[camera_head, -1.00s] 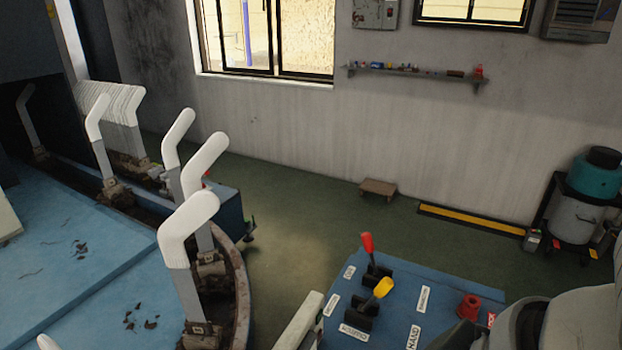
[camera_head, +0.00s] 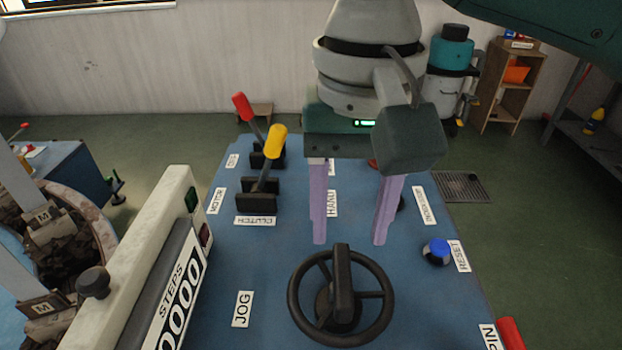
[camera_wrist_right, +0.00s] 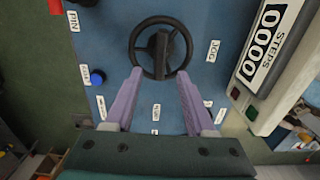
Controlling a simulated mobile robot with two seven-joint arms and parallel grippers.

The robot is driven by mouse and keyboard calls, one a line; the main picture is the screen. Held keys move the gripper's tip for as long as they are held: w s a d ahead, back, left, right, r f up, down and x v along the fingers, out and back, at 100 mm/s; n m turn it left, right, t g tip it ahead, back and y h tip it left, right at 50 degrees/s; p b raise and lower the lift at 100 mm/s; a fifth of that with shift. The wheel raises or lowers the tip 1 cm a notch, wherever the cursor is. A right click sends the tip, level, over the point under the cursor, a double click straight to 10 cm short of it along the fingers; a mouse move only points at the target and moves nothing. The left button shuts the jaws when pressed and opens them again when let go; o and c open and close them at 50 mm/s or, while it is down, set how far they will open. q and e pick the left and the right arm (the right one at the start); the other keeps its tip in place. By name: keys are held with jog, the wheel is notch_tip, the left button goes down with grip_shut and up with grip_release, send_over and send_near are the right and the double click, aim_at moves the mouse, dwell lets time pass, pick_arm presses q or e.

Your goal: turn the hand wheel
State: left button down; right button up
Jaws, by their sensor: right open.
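The hand wheel (camera_head: 388,312) is a black ring with spokes and a raised black grip bar (camera_head: 342,282) across its middle. It sits on the blue console (camera_head: 265,285). My right gripper (camera_head: 348,243) is open and empty, its two purple fingers pointing down, beyond the wheel in the head view. In the right wrist view the wheel (camera_wrist_right: 134,50) lies ahead of the fingertips, with its grip bar (camera_wrist_right: 162,50) between the lines of the open fingers (camera_wrist_right: 160,75). The fingers appear apart from the wheel. My left gripper does not show.
A red lever (camera_head: 243,107) and a yellow lever (camera_head: 276,143) stand left of my right gripper. A blue button (camera_head: 437,251) is right of the wheel, and a red part (camera_head: 512,334) at the lower right. A STEPS counter (camera_head: 180,305) stands on the left.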

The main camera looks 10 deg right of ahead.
aim_at(343, 272)
notch_tip(343, 272, down, 8)
jog(key=shift+f+b, duration=0.2)
jog(key=shift+b, duration=0.65)
jog(key=shift+c, duration=0.2)
grip_shut()
